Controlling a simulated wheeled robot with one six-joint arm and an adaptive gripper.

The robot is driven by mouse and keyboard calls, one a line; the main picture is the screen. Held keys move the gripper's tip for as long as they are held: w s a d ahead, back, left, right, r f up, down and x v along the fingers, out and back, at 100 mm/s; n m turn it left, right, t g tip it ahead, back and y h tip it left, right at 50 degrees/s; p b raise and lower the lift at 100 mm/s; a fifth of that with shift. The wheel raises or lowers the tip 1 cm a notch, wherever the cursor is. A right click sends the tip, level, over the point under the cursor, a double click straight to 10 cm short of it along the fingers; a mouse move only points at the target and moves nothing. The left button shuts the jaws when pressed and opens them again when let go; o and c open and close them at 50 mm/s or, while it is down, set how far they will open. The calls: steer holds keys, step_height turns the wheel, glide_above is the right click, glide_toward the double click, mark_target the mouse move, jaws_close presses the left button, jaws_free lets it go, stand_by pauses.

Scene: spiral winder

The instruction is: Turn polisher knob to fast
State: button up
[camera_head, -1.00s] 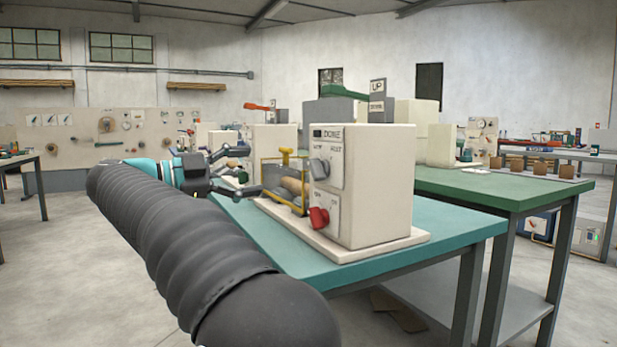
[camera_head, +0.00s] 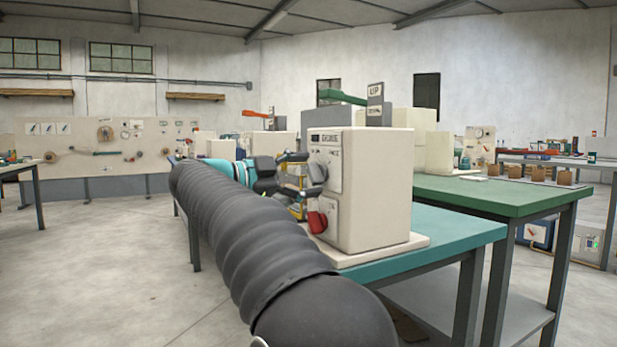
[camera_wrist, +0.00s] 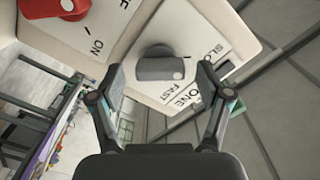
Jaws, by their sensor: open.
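The polisher is a cream box (camera_head: 375,190) on the teal table. Its grey knob (camera_wrist: 160,68) shows in the wrist view on a white panel lettered SLOW and FAST. The knob's small white mark is at its right end, nearer the FAST lettering. It also shows in the head view (camera_head: 318,172). My gripper (camera_wrist: 162,83) is open, with one finger left and one right of the knob in the wrist view; I see no contact. In the head view my gripper (camera_head: 307,173) is close to the panel, partly hiding it.
A red knob (camera_head: 317,222) sits low on the same box; the wrist view shows it at upper left (camera_wrist: 55,8) beside ON lettering. A yellow-framed device (camera_head: 298,205) stands left of the box, mostly hidden. A green table (camera_head: 500,197) is behind on the right.

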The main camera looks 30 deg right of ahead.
steer(key=shift+d, duration=0.4)
steer(key=c, duration=1.2)
steer(key=shift+o, duration=0.2)
